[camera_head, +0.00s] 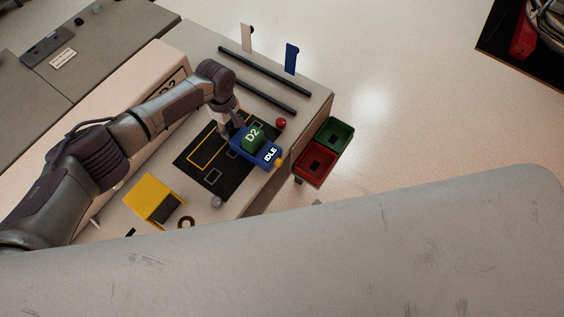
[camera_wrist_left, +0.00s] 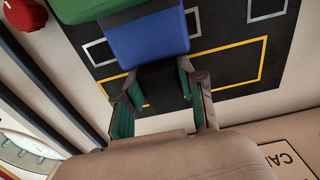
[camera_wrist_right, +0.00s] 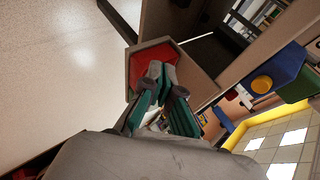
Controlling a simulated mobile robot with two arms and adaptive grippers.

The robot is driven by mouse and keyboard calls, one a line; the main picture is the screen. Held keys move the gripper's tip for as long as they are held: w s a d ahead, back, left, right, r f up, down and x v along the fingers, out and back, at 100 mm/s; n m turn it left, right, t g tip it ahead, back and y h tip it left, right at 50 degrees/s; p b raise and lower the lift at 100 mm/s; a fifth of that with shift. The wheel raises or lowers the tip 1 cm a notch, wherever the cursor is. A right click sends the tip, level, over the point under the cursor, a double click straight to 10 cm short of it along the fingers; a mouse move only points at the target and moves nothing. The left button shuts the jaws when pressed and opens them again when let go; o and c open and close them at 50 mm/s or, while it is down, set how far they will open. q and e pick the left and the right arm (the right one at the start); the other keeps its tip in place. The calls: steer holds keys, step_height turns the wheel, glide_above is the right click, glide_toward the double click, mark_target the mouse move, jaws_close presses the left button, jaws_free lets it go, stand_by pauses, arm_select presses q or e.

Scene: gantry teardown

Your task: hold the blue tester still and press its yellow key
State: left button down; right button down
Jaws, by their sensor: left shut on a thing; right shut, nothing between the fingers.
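The blue tester (camera_head: 268,153) sits near the right edge of the bench, with a green block marked D2 (camera_head: 253,137) on top and a face reading IDLE. Its yellow key (camera_head: 279,163) is at the right end; it also shows in the right wrist view (camera_wrist_right: 262,84). My left gripper (camera_head: 234,134) is shut on the tester's far-left end. In the left wrist view the fingers (camera_wrist_left: 158,88) flank a dark part below the blue body (camera_wrist_left: 147,38). My right gripper (camera_wrist_right: 160,72) is shut and empty, apart from the key; the grey foreground hides it in the head view.
A red bin (camera_head: 313,162) and a green bin (camera_head: 336,134) hang beside the bench's right edge. A red knob (camera_head: 281,123), a yellow holder (camera_head: 152,198) and a grey knob (camera_head: 217,202) surround the black mat (camera_head: 200,166). Two dark rails (camera_head: 257,79) lie behind.

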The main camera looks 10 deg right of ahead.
mark_target(279, 163)
steer(key=w+r+m+t, duration=0.2)
steer(key=w+r+m, duration=0.1)
steer(key=r, duration=0.5)
steer(key=w+a, duration=0.6)
steer(key=shift+a, duration=0.15)
steer(key=shift+w+f, duration=0.1)
stand_by(1.0)
